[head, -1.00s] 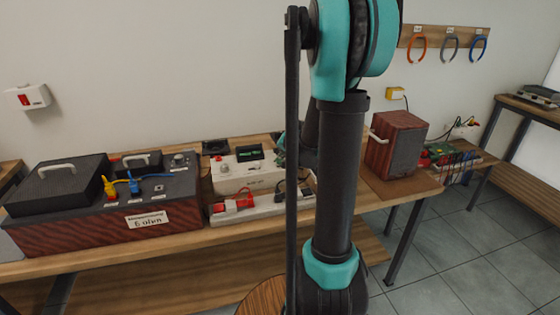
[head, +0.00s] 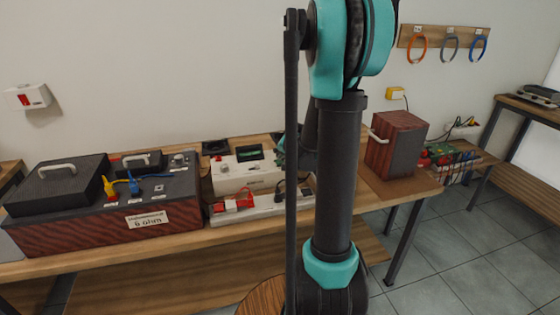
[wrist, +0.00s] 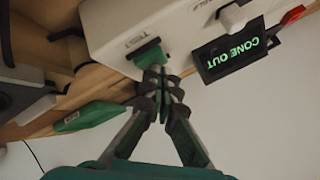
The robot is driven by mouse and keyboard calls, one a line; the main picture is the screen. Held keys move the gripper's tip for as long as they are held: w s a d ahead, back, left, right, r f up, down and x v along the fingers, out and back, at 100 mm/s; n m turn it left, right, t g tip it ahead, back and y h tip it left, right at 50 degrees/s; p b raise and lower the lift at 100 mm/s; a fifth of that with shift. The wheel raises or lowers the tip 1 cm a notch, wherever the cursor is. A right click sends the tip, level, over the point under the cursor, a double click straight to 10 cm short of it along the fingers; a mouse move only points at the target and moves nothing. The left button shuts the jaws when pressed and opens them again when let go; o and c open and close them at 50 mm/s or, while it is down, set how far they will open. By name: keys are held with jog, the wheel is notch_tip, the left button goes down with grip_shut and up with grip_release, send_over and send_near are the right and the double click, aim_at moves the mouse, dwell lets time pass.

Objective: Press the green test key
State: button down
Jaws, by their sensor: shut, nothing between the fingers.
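The green test key (wrist: 148,54) sticks out of a white box with a label beside it, in the wrist view. My gripper (wrist: 165,82) is shut and empty. Its fingertips are right at the key's edge and overlap it in the picture; I cannot tell whether they press it. The white box (head: 228,178) stands on the bench in the head view, where my arm hides its right side and the key cannot be made out. The box's black display (wrist: 232,52) shows green letters that look like "CONE OUT".
A second green piece (wrist: 92,116) lies near the fingers. A dark red-sided case (head: 100,228) with yellow and blue plugs stands left on the bench. A red-striped box (head: 394,148) stands right. A red part (head: 234,203) sits before the white box.

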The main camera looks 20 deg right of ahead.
aim_at(281, 162)
dwell(0.4)
jog(key=shift+r, duration=0.95)
jog(key=shift+r, duration=2.5)
jog(key=s+a+f+n, duration=0.1)
jog(key=s+a, duration=0.1)
jog(key=s, duration=0.3)
jog(key=s+a+f+n+g, duration=0.1)
jog(key=s+a+f, duration=0.1)
jog(key=s, duration=0.3)
jog(key=s+a+f+n+g, duration=0.1)
jog(key=s+a+f+n, duration=0.1)
jog(key=s, duration=0.2)
jog(key=shift+s+f, duration=0.2)
jog(key=shift+s, duration=0.2)
jog(key=s+f+n+g, duration=0.1)
jog(key=s+f+n, duration=0.1)
jog(key=s, duration=0.6)
jog(key=s+a+f+n+g+h, duration=0.1)
jog(key=s+f+g, duration=0.1)
jog(key=s+f, duration=0.3)
jog(key=s, duration=0.2)
jog(key=shift+s+a+n, duration=0.15)
jog(key=shift+s+n, duration=0.25)
jog(key=shift+r, duration=0.1)
